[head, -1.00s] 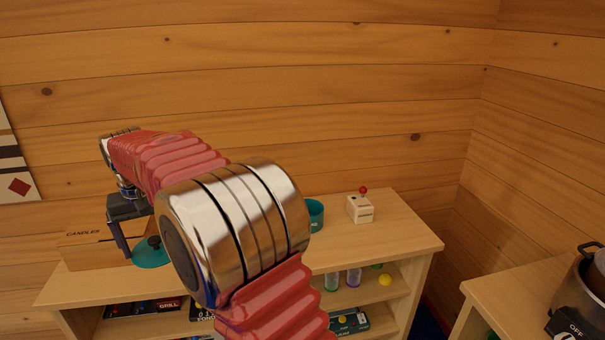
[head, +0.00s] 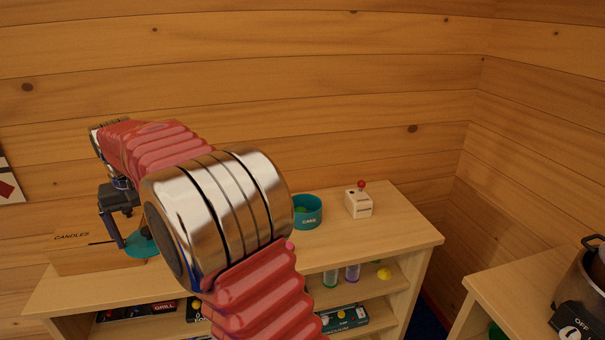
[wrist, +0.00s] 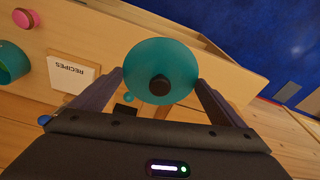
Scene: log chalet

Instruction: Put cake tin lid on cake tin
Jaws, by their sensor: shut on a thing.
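The cake tin lid is a teal disc with a dark knob in the wrist view (wrist: 172,60). In the head view the lid (head: 141,247) shows at the left, partly hidden by my arm. My gripper (wrist: 159,82) is shut on the lid, with one finger at each side of its rim. In the head view my gripper (head: 122,238) is by the candles box, left of the tin. The cake tin (head: 308,216) is a teal open round tin marked CAKE, standing on the shelf top right of my arm. Its side also shows at the left edge of the wrist view (wrist: 12,64).
A wooden candles box (head: 88,258) stands at the left end of the shelf top (head: 385,235). A white box with a red-topped stick (head: 358,205) stands right of the tin. The wrist view shows a recipes box (wrist: 73,76) and a pink thing (wrist: 25,18).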

